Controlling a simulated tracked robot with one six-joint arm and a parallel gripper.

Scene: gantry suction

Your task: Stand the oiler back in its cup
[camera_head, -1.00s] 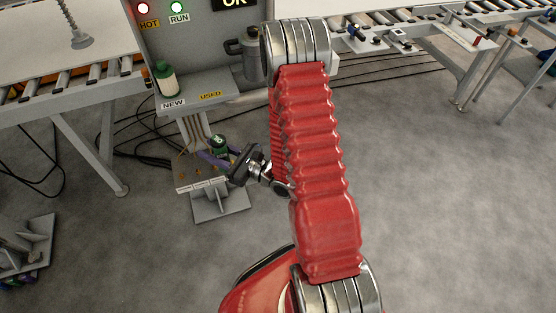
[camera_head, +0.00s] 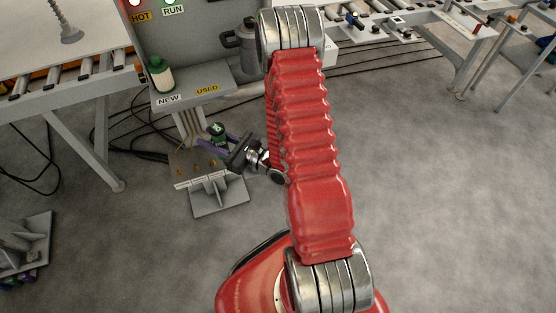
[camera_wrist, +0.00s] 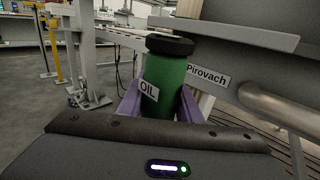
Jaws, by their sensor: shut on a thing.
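The oiler is a green bottle with a dark cap and a white OIL label. In the wrist view the oiler (camera_wrist: 172,76) stands nearly upright between the purple fingers of my gripper (camera_wrist: 160,103), which is shut on it. In the head view the oiler (camera_head: 217,130) and my gripper (camera_head: 212,143) are above the back right of a low grey stand (camera_head: 218,194) with small brass fittings on its top. The oiler's lower end is hidden by the fingers and wrist. I cannot make out an empty cup.
A green-and-white bottle (camera_head: 161,75) stands on a grey shelf (camera_head: 220,82) behind, by the NEW label. A grey can (camera_head: 241,42) is near the USED label. Black cables (camera_head: 112,128) lie on the floor left of the stand.

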